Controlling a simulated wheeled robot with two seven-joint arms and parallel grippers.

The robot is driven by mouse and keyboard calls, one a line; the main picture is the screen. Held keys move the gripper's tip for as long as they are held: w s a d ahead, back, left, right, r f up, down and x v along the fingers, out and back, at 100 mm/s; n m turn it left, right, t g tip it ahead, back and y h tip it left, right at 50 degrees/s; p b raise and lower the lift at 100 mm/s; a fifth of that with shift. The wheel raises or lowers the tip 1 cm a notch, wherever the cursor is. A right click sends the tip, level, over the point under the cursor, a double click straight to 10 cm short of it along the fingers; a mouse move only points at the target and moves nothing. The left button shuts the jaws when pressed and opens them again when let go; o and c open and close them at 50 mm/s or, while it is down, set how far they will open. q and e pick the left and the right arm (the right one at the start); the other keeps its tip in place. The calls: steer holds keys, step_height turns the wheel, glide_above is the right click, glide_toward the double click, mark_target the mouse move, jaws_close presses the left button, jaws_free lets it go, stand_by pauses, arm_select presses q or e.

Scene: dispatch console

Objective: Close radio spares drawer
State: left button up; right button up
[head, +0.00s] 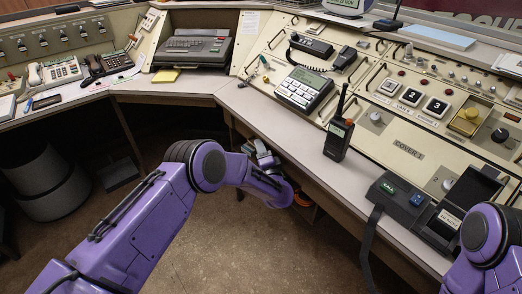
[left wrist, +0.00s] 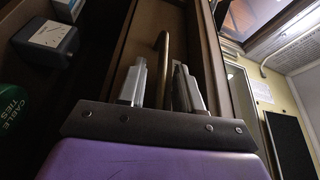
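In the left wrist view, the brown drawer (left wrist: 209,60) fills the middle, with its long wooden panels running away from me. A thin bronze bar handle (left wrist: 162,47) with a bent end shows between my fingers. My left gripper (left wrist: 160,82) has its two metal fingers apart, one on each side of the handle; I cannot tell whether either touches it. In the head view, my left gripper (head: 262,158) is low at the console's front edge, and my purple forearm hides most of the drawer. My right arm shows at lower right; its gripper is out of view.
In the head view, a handheld radio (head: 338,138) stands on the desk edge (head: 285,142). Floor (head: 225,245) below is open.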

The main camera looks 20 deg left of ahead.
arm_select(q)
steer(key=v, duration=1)
steer(key=shift+s+p, duration=0.25)
steer(key=shift+p, duration=0.05)
steer(key=shift+d, duration=0.15)
